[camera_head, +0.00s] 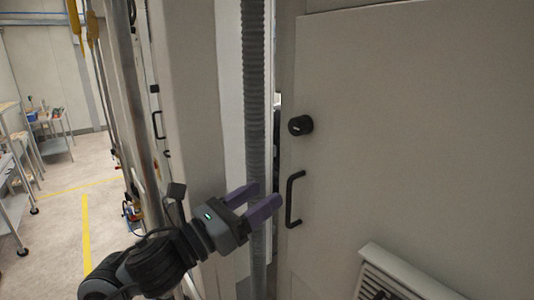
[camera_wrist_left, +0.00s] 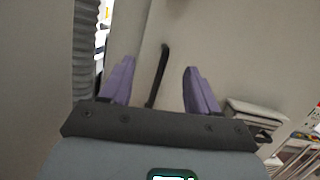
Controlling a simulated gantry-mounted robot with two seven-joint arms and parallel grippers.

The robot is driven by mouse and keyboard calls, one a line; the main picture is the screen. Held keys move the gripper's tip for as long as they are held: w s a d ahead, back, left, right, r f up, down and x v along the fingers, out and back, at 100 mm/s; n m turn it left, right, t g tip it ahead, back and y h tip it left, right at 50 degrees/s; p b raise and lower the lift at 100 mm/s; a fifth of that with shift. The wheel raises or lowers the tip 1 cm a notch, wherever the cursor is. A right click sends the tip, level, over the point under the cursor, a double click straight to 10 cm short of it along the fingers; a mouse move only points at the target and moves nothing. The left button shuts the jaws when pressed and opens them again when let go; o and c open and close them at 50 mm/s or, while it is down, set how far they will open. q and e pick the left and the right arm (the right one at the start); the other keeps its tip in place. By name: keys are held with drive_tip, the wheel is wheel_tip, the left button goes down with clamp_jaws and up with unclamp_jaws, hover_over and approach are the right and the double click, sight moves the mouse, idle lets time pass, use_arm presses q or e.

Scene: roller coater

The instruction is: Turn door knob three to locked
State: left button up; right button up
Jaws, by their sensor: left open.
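A round black door knob (camera_head: 300,125) sits on the pale grey door panel (camera_head: 420,130), near its left edge. I cannot read a number or its lock position. A black bar handle (camera_head: 295,199) is fixed below the knob; it also shows in the left wrist view (camera_wrist_left: 158,75). My left gripper (camera_head: 272,195) is open and empty, with purple fingers. It is lower and to the left of the knob, beside the handle. In the left wrist view the open fingers (camera_wrist_left: 157,78) point towards the panel, with the handle seen between them. The knob is not visible in that view.
A grey corrugated hose (camera_head: 254,100) runs vertically left of the door. A vent grille (camera_head: 395,280) sticks out from the panel at lower right. Carts with tools (camera_head: 50,125) stand at the far left on a floor with yellow lines (camera_head: 86,235).

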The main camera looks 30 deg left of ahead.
use_arm(q)
drive_tip(key=m+t+h, duration=0.1)
approach(293, 129)
drive_tip(key=shift+t, duration=0.3)
drive_tip(key=p+x, duration=0.3)
drive_tip(key=x, duration=0.5)
drive_tip(key=shift+d+r, duration=0.1)
drive_tip(key=shift+w+d+r+p, duration=0.15)
drive_tip(key=shift+w+d+p, duration=0.25)
drive_tip(key=shift+w, duration=0.3)
use_arm(e)
drive_tip(key=r, duration=0.2)
drive_tip(key=d+r, duration=0.1)
drive_tip(key=shift+s+r, duration=0.1)
drive_tip(key=shift+s, duration=0.2)
use_arm(q)
drive_tip(key=c, duration=1)
